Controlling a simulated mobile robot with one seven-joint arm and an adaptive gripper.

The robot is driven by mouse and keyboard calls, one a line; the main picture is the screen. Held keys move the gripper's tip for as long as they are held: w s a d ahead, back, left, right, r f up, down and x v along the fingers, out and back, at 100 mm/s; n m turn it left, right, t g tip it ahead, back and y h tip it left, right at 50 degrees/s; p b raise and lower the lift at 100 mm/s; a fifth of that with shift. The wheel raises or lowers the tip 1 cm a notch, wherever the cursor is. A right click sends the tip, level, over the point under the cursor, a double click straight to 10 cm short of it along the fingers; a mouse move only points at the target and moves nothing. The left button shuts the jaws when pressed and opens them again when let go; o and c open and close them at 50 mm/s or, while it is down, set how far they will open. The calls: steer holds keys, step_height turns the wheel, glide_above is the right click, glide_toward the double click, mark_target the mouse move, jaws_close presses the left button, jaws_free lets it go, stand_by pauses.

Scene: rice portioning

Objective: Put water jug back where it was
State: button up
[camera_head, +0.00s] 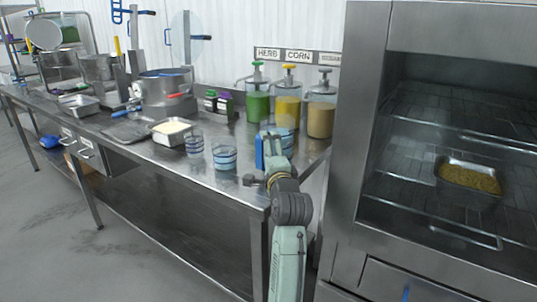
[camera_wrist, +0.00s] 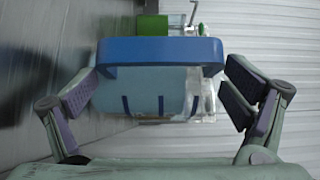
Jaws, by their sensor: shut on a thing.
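The water jug (camera_head: 284,137) is clear and bluish with a blue handle (camera_head: 260,151). It is at the right end of the steel table, in front of the sauce dispensers, and my arm partly hides it. In the wrist view the jug (camera_wrist: 135,92) lies between the fingers, its thick blue handle bar across the top and dark blue marks on its body. My gripper (camera_wrist: 160,98) is shut on it; the exact contact is hard to see. In the head view my gripper (camera_head: 275,166) is at the table's right front corner. Whether the jug touches the table is unclear.
Two blue-marked clear containers (camera_head: 225,156) (camera_head: 194,143) stand left of the jug near the front edge. Green, yellow and tan pump dispensers (camera_head: 288,108) stand behind it. A pan of pale food (camera_head: 172,128) is further left. A steel oven (camera_head: 360,150) stands close on the right.

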steer(key=o, duration=1.6)
steer(key=shift+f, duration=0.1)
steer(key=shift+s, duration=0.15)
steer(key=s+d+b, duration=0.1)
steer(key=s+b, duration=0.1)
steer(key=s, duration=0.9)
steer(key=shift+s+d+b, duration=0.3)
steer(key=shift+s+d, duration=0.05)
steer(key=shift+d, duration=0.05)
